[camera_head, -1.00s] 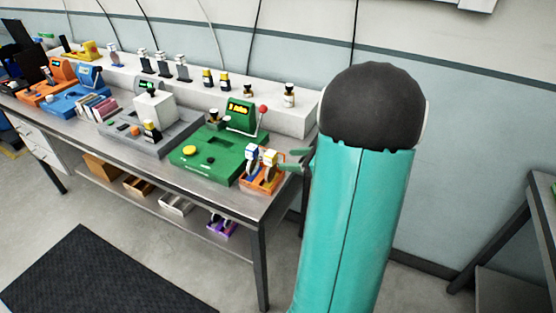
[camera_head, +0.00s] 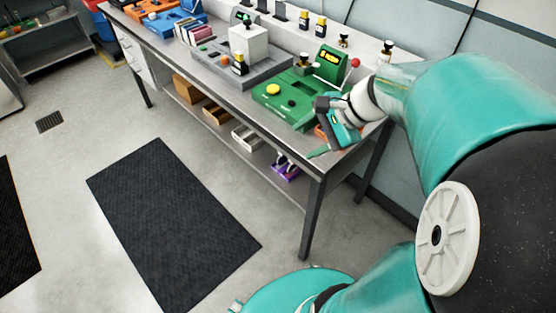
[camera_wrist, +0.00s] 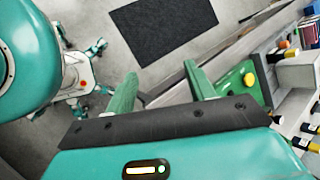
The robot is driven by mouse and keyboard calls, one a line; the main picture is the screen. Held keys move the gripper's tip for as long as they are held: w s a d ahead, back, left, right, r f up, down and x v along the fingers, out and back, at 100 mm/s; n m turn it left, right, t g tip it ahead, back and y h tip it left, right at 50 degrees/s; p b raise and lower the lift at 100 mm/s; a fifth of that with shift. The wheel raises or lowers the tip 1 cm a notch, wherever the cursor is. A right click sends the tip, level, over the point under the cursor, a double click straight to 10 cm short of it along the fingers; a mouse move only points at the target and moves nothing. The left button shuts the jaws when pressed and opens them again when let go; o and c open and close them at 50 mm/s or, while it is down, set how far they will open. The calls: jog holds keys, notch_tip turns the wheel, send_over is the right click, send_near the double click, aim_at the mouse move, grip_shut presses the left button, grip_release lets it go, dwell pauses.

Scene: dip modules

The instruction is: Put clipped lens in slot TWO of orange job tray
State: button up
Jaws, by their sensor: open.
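My gripper (camera_head: 328,148) is at the front right corner of the workbench, beside the green machine, with its fingers angled down. In the wrist view my gripper (camera_wrist: 161,74) has its two green fingers wide apart with nothing between them but floor and the bench edge. The orange tray (camera_head: 321,134) shows only as a sliver behind my gripper; its slots and contents are hidden. I cannot make out a clipped lens on the bench top now. Small dark-and-white pieces (camera_head: 281,160) sit in a purple tray (camera_head: 292,174) on the lower shelf.
The green machine (camera_head: 290,101) with a yellow button stands left of my gripper. A grey station (camera_head: 233,78) with a white block is farther left. Bottles (camera_head: 319,27) stand on the raised back ledge. The floor in front, with a dark mat (camera_head: 172,205), is clear.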

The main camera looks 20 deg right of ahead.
jog(key=s+a+r+n+h, duration=0.4)
jog(key=s+a+n+h, duration=0.2)
jog(key=a+n, duration=0.5)
jog(key=s+n, duration=0.1)
jog(key=n, duration=0.4)
jog(key=shift+r+n+t, duration=0.2)
jog(key=shift+n+t, duration=0.1)
dwell(0.8)
